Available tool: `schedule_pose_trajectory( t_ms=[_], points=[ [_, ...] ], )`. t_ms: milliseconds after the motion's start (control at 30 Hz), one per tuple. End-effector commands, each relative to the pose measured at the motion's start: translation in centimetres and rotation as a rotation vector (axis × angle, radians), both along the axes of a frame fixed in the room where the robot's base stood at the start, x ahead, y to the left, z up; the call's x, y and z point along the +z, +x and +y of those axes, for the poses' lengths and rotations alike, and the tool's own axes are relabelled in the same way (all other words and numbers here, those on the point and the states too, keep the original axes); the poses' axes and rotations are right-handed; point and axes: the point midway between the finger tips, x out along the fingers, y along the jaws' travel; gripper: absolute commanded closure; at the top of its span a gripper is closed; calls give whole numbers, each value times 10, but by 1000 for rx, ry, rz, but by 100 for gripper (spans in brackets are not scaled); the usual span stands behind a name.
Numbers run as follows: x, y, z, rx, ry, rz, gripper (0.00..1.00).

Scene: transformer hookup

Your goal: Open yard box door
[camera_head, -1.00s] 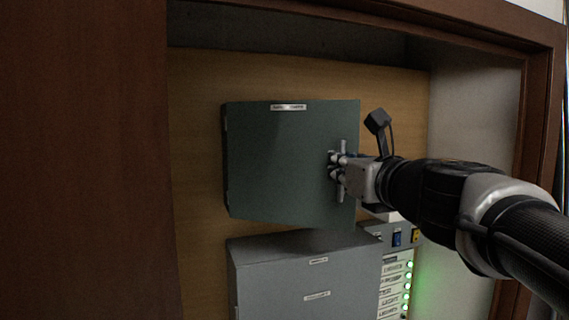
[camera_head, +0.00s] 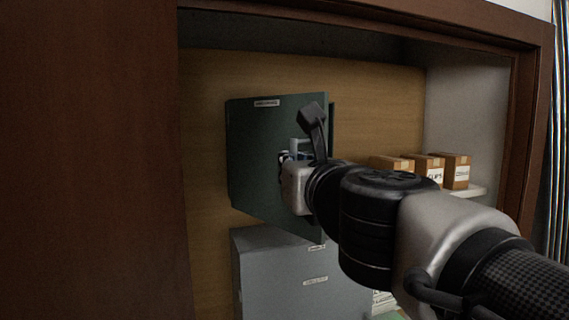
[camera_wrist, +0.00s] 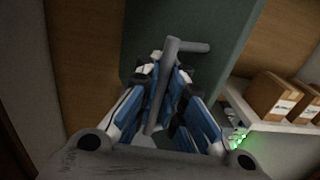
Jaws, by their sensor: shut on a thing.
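The dark green yard box door (camera_head: 262,150) hangs on the wood back panel, swung partly open towards me, hinged at its left. A strip of the box (camera_head: 331,118) shows past the door's right edge. The door also fills the upper middle of the wrist view (camera_wrist: 215,25). Its grey bar handle (camera_wrist: 172,60) stands between my fingers in the wrist view. My gripper (camera_head: 290,157) is shut on that handle; its blue-lined fingers (camera_wrist: 165,90) sit on both sides of the bar. My wrist and arm hide the door's lower right part in the head view.
A grey cabinet (camera_head: 285,275) stands below the door. Several cardboard boxes (camera_head: 428,167) rest on a shelf (camera_head: 478,192) at the right. A brown wooden frame (camera_head: 90,160) borders the recess at the left and right. Green lights (camera_wrist: 238,138) glow in the wrist view.

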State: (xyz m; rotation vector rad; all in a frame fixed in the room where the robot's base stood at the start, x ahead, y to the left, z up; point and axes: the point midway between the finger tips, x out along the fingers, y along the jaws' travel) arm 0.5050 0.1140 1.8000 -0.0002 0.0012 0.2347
Motion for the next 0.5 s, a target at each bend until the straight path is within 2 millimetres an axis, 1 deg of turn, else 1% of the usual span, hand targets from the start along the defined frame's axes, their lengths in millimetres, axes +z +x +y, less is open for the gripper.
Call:
schedule_pose_trajectory(
  t_ms=[33, 200, 500],
  points=[
    [0, -5, 11, -6, 1, 1, 100],
    [-1, -14, 32, -84, 0, 1, 100],
    [-1, -23, 52, -194, 1, 1, 100]
  ],
)
